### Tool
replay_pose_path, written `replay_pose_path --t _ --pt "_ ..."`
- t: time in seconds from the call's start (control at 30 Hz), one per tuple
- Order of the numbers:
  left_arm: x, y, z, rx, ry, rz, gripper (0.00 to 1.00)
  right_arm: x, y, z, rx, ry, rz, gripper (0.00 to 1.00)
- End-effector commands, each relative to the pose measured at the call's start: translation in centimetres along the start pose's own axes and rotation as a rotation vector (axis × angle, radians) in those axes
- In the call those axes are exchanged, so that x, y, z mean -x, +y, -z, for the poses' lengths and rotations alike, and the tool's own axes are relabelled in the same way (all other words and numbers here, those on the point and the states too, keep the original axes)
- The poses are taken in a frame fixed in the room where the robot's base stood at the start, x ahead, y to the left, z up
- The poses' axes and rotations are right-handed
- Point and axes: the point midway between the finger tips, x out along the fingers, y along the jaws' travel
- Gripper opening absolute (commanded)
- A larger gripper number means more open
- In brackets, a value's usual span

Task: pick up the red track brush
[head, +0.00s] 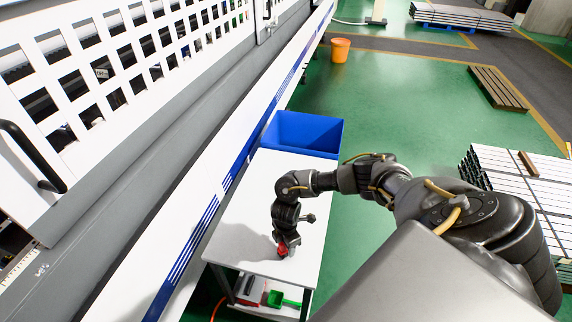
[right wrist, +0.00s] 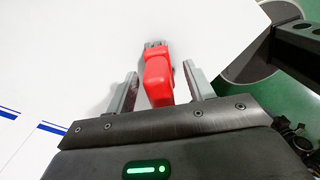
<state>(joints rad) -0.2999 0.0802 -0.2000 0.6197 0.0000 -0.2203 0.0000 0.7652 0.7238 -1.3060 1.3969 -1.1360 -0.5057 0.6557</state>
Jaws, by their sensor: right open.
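The red track brush (right wrist: 158,78) lies on the white tabletop, with a red body and a grey end pointing away from my gripper. In the head view a small red part of it (head: 282,249) shows under my right gripper (head: 288,244). In the right wrist view my right gripper (right wrist: 163,88) is open, with one finger on each side of the brush. Gaps show between the brush and both fingers, so it is not clamped. My left gripper is not in view.
The white table (head: 240,225) is otherwise clear. A blue bin (head: 303,133) stands at its far end. The white machine side (head: 190,190) runs along the left. A lower shelf holds a green item (head: 276,298) and a red item (head: 252,290).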

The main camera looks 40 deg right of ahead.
Motion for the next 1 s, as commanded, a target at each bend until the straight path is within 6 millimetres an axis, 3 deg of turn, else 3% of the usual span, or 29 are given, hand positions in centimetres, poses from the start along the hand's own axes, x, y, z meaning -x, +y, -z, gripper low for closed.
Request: replay_pose_path --t 0.1,0.5,0.83,1.0 --pt "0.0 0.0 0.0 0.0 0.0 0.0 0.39 0.0 0.0 0.0 0.0 0.0 0.0 0.53" --pt "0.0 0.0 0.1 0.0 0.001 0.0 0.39 0.1 0.0 0.0 0.0 0.001 0.0 0.0" --pt "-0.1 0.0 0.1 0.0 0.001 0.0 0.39 0.5 0.1 0.1 -0.001 0.002 -0.001 0.0" --pt "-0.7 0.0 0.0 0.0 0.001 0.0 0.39 2.4 0.1 0.1 0.001 0.003 -0.004 0.0"
